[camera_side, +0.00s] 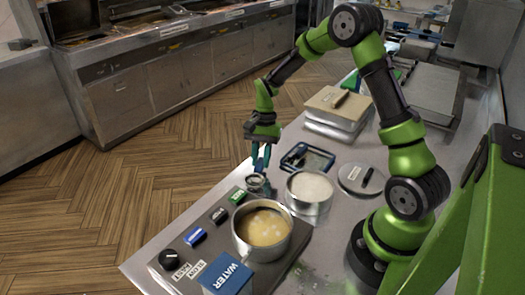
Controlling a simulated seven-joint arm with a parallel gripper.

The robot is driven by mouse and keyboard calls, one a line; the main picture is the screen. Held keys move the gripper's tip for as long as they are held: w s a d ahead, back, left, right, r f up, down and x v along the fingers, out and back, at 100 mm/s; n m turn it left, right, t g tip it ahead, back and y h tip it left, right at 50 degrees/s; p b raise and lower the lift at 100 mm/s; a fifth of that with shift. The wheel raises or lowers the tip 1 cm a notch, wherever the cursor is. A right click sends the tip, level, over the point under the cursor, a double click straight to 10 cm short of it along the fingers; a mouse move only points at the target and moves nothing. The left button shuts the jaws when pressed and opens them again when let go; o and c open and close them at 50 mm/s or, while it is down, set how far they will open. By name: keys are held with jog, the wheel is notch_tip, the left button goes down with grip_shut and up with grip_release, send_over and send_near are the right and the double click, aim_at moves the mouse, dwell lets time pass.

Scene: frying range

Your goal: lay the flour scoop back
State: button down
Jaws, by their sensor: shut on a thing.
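My gripper (261,162) points down near the left edge of the steel counter and is shut on the flour scoop (256,183). The scoop looks like a small round metal cup hanging just below the fingertips. It is left of the round flour tub (310,187), which is full of white flour and has no lid on. Whether the scoop touches the surface beneath it, and whether it holds flour, I cannot tell. A dark, shallow tray (289,166) lies behind the tub, to the right of my gripper. It has something pale blue inside.
A pot of pale batter (242,247) stands in front on a panel with a black knob (168,258) and several coloured blocks. A blue WATER box (227,277) is at the front. A round lid (350,182) with a black handle lies right of the tub. A board-topped container (325,103) stands behind.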

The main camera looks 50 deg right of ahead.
jog(key=shift+f, duration=0.15)
jog(key=c, duration=0.9)
grip_release()
jog(key=shift+o, duration=0.2)
jog(key=v, duration=1.6)
jog(key=s+a+r+n+t, duration=0.3)
jog(key=s+a+n+t, duration=0.1)
jog(key=s+a, duration=0.3)
jog(key=s+a+r+n+t+h, duration=0.1)
jog(key=s+a+r+n+t, duration=0.3)
jog(key=s, duration=0.7)
jog(key=a+n, duration=0.2)
jog(key=a, duration=0.2)
jog(key=shift+a, duration=0.15)
